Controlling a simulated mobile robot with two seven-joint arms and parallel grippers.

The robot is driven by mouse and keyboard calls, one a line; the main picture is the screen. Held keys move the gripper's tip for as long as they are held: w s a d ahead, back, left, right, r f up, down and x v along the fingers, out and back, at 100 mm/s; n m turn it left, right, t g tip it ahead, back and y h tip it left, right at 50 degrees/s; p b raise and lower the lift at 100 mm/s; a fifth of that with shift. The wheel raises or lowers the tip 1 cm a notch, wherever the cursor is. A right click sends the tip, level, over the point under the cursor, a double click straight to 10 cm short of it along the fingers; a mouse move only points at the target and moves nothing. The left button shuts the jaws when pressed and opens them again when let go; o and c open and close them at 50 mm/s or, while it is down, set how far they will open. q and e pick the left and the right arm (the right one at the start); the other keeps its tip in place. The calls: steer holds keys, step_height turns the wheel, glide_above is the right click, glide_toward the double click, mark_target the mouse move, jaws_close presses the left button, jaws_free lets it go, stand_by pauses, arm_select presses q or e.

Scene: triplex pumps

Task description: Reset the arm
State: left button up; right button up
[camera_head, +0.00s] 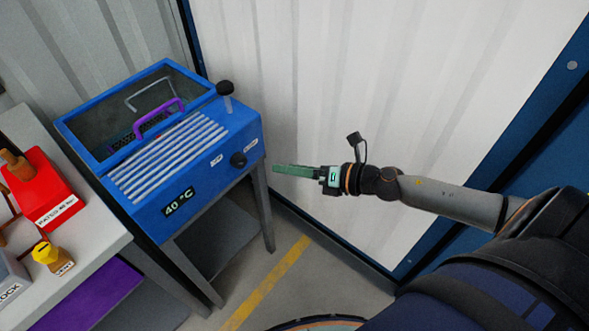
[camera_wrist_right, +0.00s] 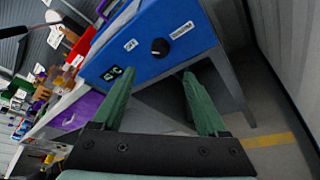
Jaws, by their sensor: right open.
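My right arm reaches in from the right in the head view. Its gripper (camera_head: 285,169) has green fingers that point left toward a blue machine (camera_head: 224,165), with a gap of free air between them. In the right wrist view the two green fingers of this gripper (camera_wrist_right: 160,100) stand apart with nothing between them. The blue machine also shows in the right wrist view (camera_wrist_right: 180,55), ahead of the fingers, with its black knob and display. My left gripper does not show in either view.
The blue machine stands on grey legs and has a purple handle (camera_head: 160,117) and a "40 °C" display (camera_head: 179,202). A workbench (camera_head: 95,233) at left holds a red block (camera_head: 45,190) and a yellow part (camera_head: 52,258). A white corrugated wall (camera_head: 370,75) rises behind my arm.

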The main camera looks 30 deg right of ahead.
steer(key=shift+s+d, duration=0.1)
steer(key=shift+s, duration=0.1)
stand_by(0.5)
steer(key=s+a+f+m+g+h+p, duration=0.1)
steer(key=s+m, duration=0.4)
steer(key=m, duration=0.5)
steer(key=s+a+f+m+h+p, duration=0.3)
steer(key=s+f+m, duration=0.2)
steer(key=m, duration=0.6)
steer(key=s+a+f+m+g+h+p, duration=0.1)
steer(key=s+f+m, duration=0.4)
steer(key=m, duration=0.6)
steer(key=shift+s+a+f+g+h+p, duration=0.2)
steer(key=shift+a+g+h+p, duration=0.15)
steer(key=shift+a+h, duration=0.45)
steer(key=shift+a, duration=0.2)
steer(key=shift+c, duration=0.3)
